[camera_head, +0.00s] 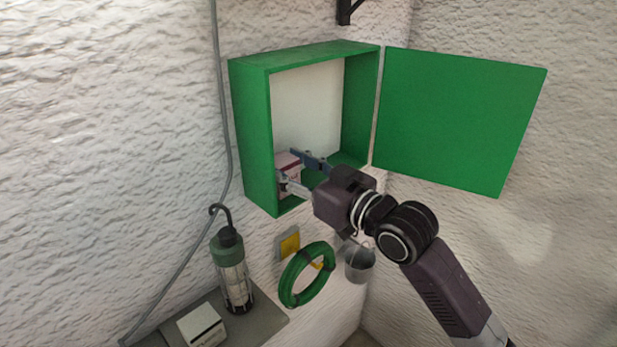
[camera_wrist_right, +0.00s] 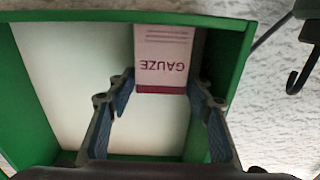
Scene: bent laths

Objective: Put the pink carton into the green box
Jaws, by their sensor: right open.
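The green box (camera_head: 254,138) is an open cabinet on the wall with a pale back; its green rim also shows in the right wrist view (camera_wrist_right: 232,75). The pink carton (camera_head: 287,160) is inside it, at the lower left. In the right wrist view the carton (camera_wrist_right: 163,55) is white and pink with "GAUZE" upside down, against the box's floor at the picture's top. My right gripper (camera_head: 290,168) reaches into the box, its fingers open on either side of the carton, with gaps visible in the wrist view. My left gripper is not in view.
The box's green door (camera_head: 460,120) stands open to the right. A grey cable runs down the wall.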

